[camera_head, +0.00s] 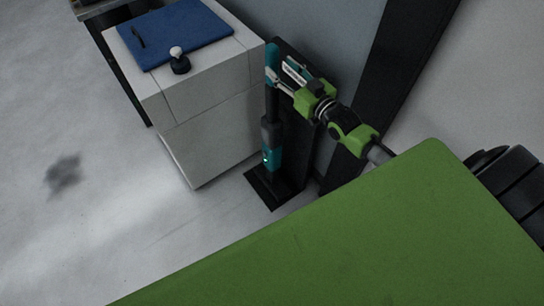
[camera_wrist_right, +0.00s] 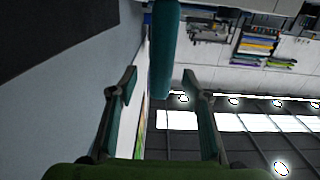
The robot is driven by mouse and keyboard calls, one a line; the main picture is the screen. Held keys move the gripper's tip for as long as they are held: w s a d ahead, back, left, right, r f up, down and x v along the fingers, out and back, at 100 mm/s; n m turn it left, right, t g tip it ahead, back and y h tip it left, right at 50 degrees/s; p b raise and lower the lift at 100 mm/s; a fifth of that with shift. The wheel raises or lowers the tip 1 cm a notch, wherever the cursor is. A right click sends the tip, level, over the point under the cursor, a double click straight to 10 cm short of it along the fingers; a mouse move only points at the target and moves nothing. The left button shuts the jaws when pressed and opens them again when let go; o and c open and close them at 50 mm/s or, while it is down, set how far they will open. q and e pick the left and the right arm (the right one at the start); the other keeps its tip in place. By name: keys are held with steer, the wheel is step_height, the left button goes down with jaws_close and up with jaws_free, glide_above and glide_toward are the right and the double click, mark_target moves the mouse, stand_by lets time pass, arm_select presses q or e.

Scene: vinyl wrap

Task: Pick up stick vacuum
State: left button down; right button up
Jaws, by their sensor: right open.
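The stick vacuum (camera_head: 271,140) is teal and black. It stands upright on a black stand (camera_head: 272,190) beside a white cabinet. My right gripper (camera_head: 281,74) is open at the upper part of the vacuum, coming from the right. In the right wrist view, the teal handle (camera_wrist_right: 164,50) is ahead and in line with the gap between the two spread fingers of the gripper (camera_wrist_right: 160,82). I see no finger closed on it, and cannot tell whether either touches it. My left gripper is not in view.
The white cabinet (camera_head: 205,110) stands just left of the vacuum. A blue panel (camera_head: 185,32) and a small black tool with a white knob (camera_head: 179,60) lie on its top. A grey wall with a dark post (camera_head: 385,75) is behind. The floor (camera_head: 70,230) at left is clear.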

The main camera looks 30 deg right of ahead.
mark_target(276, 62)
steer(key=w, duration=0.3)
steer(key=w+a, duration=0.1)
steer(key=w, duration=0.1)
steer(key=shift+w, duration=0.1)
jaws_close()
steer(key=shift+r, duration=0.5)
steer(key=shift+w+d+f, duration=0.1)
